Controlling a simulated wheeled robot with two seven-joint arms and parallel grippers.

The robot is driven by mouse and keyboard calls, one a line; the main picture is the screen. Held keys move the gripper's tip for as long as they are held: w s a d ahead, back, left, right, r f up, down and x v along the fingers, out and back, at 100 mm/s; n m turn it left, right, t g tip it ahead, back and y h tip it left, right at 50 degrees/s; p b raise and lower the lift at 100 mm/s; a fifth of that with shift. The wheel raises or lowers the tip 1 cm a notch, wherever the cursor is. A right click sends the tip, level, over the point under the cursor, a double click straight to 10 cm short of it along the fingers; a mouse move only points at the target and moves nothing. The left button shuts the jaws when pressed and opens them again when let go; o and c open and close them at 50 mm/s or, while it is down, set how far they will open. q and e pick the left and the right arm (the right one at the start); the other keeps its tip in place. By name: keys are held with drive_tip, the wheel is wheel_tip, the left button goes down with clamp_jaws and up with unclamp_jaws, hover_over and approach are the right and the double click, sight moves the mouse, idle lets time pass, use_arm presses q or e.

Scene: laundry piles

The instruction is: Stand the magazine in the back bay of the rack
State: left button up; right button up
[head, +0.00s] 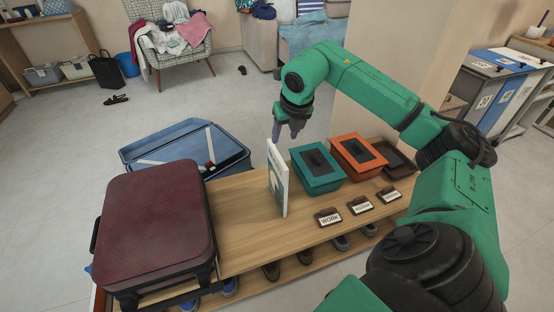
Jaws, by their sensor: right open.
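A thin white magazine (279,178) with green on its cover stands upright on the wooden bench, left of the teal box. I cannot make out a separate rack or its bays in this view. My right gripper (284,138) is open and empty. It points down, above and apart from the magazine's top edge in the picture, and appears a little behind it. My left gripper is not in view.
On the wooden bench (245,215) are a dark red suitcase (158,220), a teal box (315,168), an orange box (357,156), a dark tray (397,160) and label blocks, one reading WORK (328,217). An open blue suitcase (190,148) lies behind. Bare bench lies left of the magazine.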

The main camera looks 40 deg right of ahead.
sight(278, 154)
drive_tip(key=x, duration=0.8)
drive_tip(key=shift+w+a+f, duration=0.15)
drive_tip(key=shift+f, duration=0.05)
drive_tip(key=x, duration=0.5)
drive_tip(key=shift+w+f, duration=0.25)
drive_tip(key=shift+f, duration=0.1)
drive_tip(key=shift+f+b, duration=0.15)
drive_tip(key=shift+b, duration=0.25)
clamp_jaws()
idle(0.6)
